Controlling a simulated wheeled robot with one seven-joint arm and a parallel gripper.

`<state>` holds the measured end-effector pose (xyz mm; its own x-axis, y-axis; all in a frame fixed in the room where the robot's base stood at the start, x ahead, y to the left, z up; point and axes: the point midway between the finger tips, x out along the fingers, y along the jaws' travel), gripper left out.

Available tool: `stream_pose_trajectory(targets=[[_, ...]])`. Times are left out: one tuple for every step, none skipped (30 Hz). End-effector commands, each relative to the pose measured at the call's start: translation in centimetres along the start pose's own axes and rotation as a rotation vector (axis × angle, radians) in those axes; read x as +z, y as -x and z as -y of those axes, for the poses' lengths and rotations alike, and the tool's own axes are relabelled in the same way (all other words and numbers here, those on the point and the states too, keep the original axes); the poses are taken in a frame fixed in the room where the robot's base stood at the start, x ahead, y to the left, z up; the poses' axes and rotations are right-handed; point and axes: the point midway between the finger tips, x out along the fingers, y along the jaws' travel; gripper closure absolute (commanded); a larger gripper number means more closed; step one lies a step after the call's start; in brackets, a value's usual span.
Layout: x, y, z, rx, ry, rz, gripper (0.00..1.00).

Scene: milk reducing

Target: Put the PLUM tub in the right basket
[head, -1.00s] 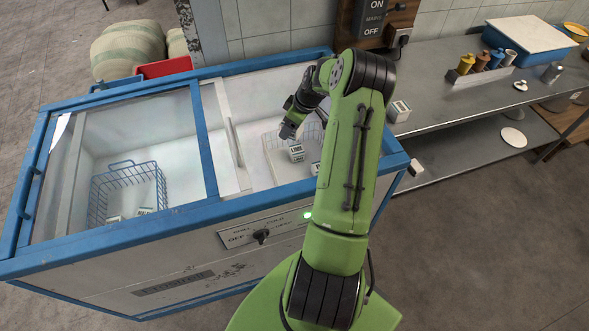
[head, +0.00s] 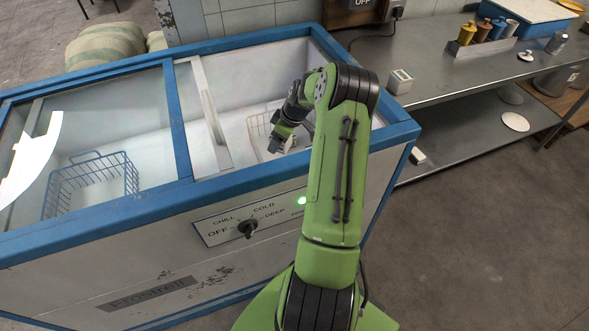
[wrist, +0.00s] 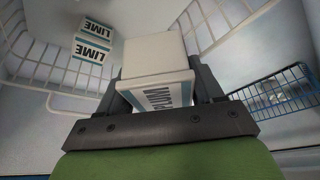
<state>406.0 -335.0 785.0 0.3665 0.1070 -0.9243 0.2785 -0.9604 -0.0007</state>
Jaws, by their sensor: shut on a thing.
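The white PLUM tub (wrist: 152,58) is between the two dark fingers of my gripper (wrist: 163,88) in the wrist view, and the gripper is shut on it. In the head view my gripper (head: 281,138) is down inside the right half of the chest freezer, at the right basket (head: 257,122), a white wire one. The basket's wires (wrist: 215,22) also show around the tub in the wrist view. Two LIME tubs (wrist: 92,46) lie beyond the PLUM tub. I cannot tell whether the PLUM tub touches the basket; the head view does not show it clearly.
A blue wire basket (head: 92,185) stands in the freezer's left half. The freezer's blue rim (head: 230,183) and a middle divider (head: 205,115) surround the opening. A white carton (head: 399,81) stands on the steel counter (head: 445,80) at the right.

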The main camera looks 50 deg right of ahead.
Motion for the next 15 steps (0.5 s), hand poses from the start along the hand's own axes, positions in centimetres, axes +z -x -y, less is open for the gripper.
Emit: stream_pose_trajectory(targets=[[0.5, -1.2, 0.0, 0.001, 0.001, -0.001, 0.68], [0.6, -1.4, 0.0, 0.001, 0.001, -0.001, 0.68], [0.6, -1.6, 0.0, 0.001, 0.001, -0.001, 0.68], [0.7, -1.7, 0.0, 0.001, 0.001, -0.001, 0.68], [0.7, -1.9, 0.0, 0.001, 0.0, -0.001, 0.68], [0.9, -2.3, 0.0, 0.0, 0.0, -0.001, 0.68], [1.2, -2.9, 0.0, -0.001, -0.001, -0.001, 0.68], [1.5, -3.6, 0.0, -0.003, -0.002, 0.0, 0.68], [1.9, -4.5, 0.1, -0.003, -0.002, 0.0, 0.68], [2.1, -5.2, 0.0, -0.003, -0.002, -0.001, 0.68], [2.4, -5.8, 0.1, -0.003, -0.002, -0.001, 0.68], [2.7, -6.5, 0.0, -0.002, -0.001, -0.001, 0.68], [2.9, -6.9, 0.0, -0.001, -0.001, -0.001, 0.68], [3.0, -7.2, 0.0, 0.0, -0.001, -0.001, 0.68], [3.1, -7.6, 0.0, 0.0, -0.001, -0.001, 0.68]])
